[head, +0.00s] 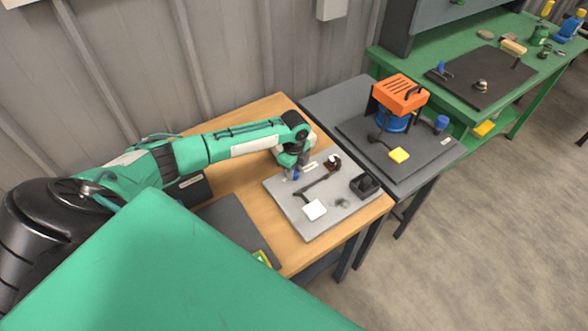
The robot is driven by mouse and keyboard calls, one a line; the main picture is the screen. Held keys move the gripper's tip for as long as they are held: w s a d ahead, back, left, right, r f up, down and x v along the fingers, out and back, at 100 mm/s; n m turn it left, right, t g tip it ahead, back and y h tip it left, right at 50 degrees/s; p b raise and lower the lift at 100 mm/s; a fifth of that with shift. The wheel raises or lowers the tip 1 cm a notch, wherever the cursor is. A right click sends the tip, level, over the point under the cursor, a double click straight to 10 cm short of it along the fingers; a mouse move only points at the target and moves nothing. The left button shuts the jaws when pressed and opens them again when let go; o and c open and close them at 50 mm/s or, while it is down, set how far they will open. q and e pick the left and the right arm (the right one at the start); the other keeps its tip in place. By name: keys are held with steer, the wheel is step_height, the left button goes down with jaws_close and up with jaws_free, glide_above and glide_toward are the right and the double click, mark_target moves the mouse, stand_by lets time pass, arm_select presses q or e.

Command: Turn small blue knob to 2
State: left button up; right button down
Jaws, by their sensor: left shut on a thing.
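The small blue knob (296,175) is on the grey board (290,212) on the wooden table, near the board's upper left side. My left gripper (294,171) reaches down over the knob from above and is shut on it. The gripper hides much of the knob, and I cannot read its setting or any numbers near it. A small white label (310,165) lies just right of the gripper. My right gripper is not in view.
A grey table (425,160) to the right carries an orange-topped device (401,93) and a larger blue knob (441,123).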

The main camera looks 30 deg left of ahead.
arm_select(q)
steer(key=o, duration=1)
steer(key=shift+d, duration=0.1)
steer(key=shift+r, duration=0.1)
step_height(320, 180, up, 14)
steer(key=b, duration=0.3)
steer(key=shift+f, duration=0.25)
